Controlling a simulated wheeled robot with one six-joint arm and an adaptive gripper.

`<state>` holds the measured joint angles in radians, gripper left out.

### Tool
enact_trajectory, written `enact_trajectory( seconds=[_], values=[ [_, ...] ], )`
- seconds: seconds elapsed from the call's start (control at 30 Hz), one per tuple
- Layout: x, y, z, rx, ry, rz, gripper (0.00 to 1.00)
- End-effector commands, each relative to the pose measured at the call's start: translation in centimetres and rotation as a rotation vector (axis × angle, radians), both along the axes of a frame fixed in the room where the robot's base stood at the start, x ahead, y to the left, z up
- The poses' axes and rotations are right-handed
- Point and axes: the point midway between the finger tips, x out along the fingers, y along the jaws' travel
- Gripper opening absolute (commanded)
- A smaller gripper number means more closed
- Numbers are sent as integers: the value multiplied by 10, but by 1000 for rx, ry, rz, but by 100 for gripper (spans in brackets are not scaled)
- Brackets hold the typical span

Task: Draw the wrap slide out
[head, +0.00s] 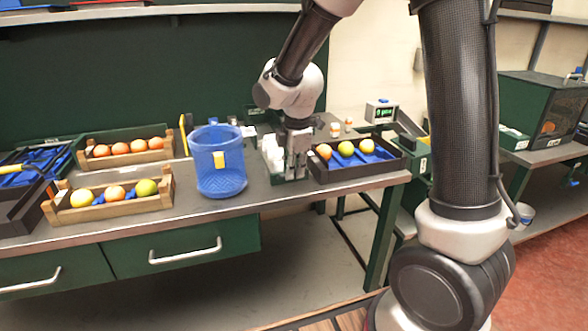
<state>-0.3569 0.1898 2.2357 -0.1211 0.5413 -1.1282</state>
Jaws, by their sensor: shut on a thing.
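My gripper (296,174) points down at the front of the bench, between the blue basket and the dark tray. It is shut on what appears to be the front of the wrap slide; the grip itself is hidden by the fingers. White wrapped shapes (271,152), seemingly in the wrap slide, show just left of my gripper. How far the slide stands out cannot be told from here.
A blue mesh basket (219,178) stands close on the left. A dark tray (392,168) with fruit on blue lining is close on the right. Wooden crates of fruit (166,202) (92,162) stand farther left. A small scale display (380,112) is behind.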

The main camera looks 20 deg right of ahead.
Motion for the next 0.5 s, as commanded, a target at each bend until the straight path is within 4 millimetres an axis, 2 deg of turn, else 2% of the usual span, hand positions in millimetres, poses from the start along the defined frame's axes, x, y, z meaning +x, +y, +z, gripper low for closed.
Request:
enact_trajectory(
  seconds=[0.13,0.17,0.27,0.5],
  values=[
    [-5,0,-2,-2,12,0,0],
    [-5,-1,-2,-3,13,-1,14],
    [-5,-1,-2,-2,13,0,32],
    [-4,0,-1,-2,9,0,34]
  ],
)
